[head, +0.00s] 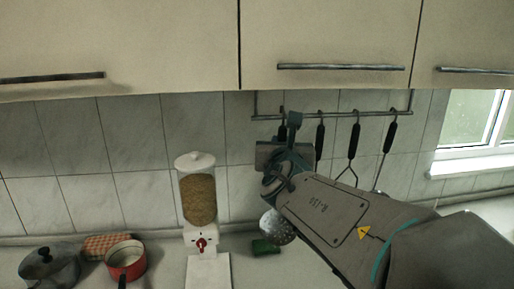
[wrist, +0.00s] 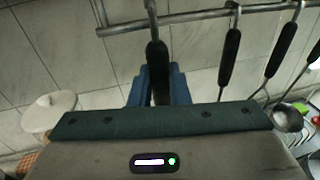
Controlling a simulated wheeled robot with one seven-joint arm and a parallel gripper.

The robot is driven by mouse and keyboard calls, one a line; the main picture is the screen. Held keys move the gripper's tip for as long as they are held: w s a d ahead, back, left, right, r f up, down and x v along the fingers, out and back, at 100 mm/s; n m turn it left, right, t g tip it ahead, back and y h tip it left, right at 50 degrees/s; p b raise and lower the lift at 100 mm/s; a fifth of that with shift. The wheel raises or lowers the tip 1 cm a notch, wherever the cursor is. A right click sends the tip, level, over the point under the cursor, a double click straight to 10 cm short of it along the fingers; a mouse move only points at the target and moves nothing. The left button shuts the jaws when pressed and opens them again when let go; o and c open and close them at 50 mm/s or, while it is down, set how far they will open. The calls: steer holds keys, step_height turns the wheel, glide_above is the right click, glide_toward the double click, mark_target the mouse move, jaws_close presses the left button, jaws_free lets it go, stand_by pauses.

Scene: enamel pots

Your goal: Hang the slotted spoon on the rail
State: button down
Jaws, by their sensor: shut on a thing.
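The slotted spoon's pierced bowl (head: 278,226) hangs below my gripper (head: 289,127) in the head view. In the wrist view its black handle (wrist: 157,62) stands between the two blue fingers of my gripper (wrist: 158,88), which is shut on it. The handle is roughly upright, with its top end at the left part of the rail (wrist: 195,14). The metal rail (head: 340,113) runs under the wall cabinets. I cannot tell whether the spoon's hook is around the rail or just beside it. My gripper and arm hide the spoon's middle.
Several black-handled utensils (head: 354,141) hang on the rail to the right. A cereal dispenser (head: 198,190), a red pot (head: 126,260), a dark lidded pot (head: 48,268) and a green sponge (head: 265,247) are on the counter. Cabinets (head: 330,40) overhang the rail.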

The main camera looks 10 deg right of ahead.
steer(key=w+f+b, duration=0.2)
steer(key=w+b, duration=0.2)
steer(key=w, duration=0.2)
steer(key=shift+w, duration=0.15)
stand_by(0.8)
steer(key=shift+f, duration=0.1)
